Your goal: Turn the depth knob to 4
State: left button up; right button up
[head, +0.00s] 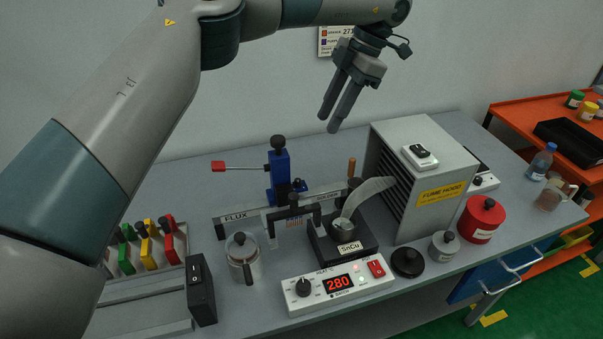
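My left gripper (328,122) hangs in the air above the back of the bench, its two fingers pointing down with a gap between them and nothing in it. Below it and to the left stands a blue column (279,175) with a black knob on top (278,142) and a red-ended lever (219,166). A small dark knob (299,185) sits low at the column's right. A white controller has a black dial (303,287) and a red display reading 280. No depth marking is readable, so I cannot tell which knob is the depth knob. My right gripper is out of view.
A solder pot (344,230) labelled SnCu stands in front of the column, beside a grey fume hood (407,187). A red canister (481,219) is at right.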

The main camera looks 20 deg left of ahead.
pick_arm(q)
jog(key=shift+a+f, duration=0.1)
jog(key=p, duration=0.6)
send_near(298, 180)
jog(key=x, duration=0.6)
jog(key=shift+a+f, duration=0.15)
jog(key=shift+a, duration=0.05)
jog(key=shift+x, duration=0.8)
jog(key=shift+d, duration=0.1)
grip_shut()
